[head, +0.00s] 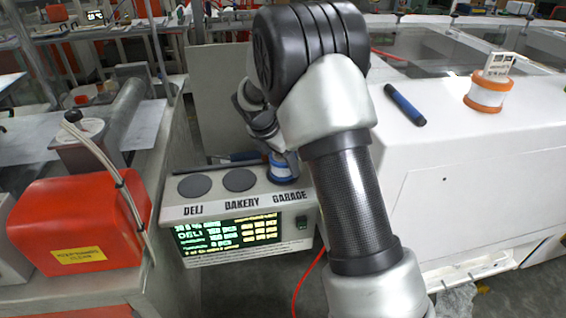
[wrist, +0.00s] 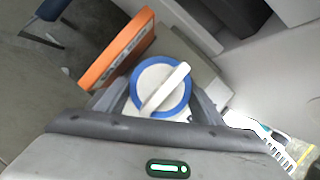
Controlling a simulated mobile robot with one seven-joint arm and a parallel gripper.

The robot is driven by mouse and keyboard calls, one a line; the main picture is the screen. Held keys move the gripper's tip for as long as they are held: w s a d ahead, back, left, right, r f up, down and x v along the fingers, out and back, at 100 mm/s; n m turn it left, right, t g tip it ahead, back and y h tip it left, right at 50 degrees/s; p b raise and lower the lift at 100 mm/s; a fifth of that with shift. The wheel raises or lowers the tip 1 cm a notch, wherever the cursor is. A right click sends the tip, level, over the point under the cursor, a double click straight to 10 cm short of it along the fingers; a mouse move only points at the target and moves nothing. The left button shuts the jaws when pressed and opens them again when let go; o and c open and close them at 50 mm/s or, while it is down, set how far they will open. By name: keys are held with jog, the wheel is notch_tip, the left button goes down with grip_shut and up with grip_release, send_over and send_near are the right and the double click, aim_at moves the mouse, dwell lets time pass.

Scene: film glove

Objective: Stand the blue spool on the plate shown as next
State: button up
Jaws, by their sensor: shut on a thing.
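The blue spool (head: 284,168), with white ends, is at the right end of the label device (head: 212,208), above the word GARAGE. My gripper (head: 283,156) is shut on it from above. In the wrist view the spool (wrist: 160,90) sits between the fingers, its round white end and blue rim facing the camera. The plate over DELI (head: 194,186) and the plate over BAKERY (head: 240,180) are bare dark discs. The spool hides the GARAGE place; I cannot tell whether it touches down. The lit screen (head: 228,232) shows DELI at left; its smaller text is unclear.
An orange-and-white spool (head: 487,94) with a tag and a blue marker (head: 405,105) are on the white machine at right. A red box (head: 78,222) with a white hose stands at left. A dark pen-like tool (head: 240,157) lies behind the plates.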

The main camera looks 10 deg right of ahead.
jog(key=o, duration=1.1)
jog(key=shift+f, duration=0.15)
jog(key=shift+o, duration=0.2)
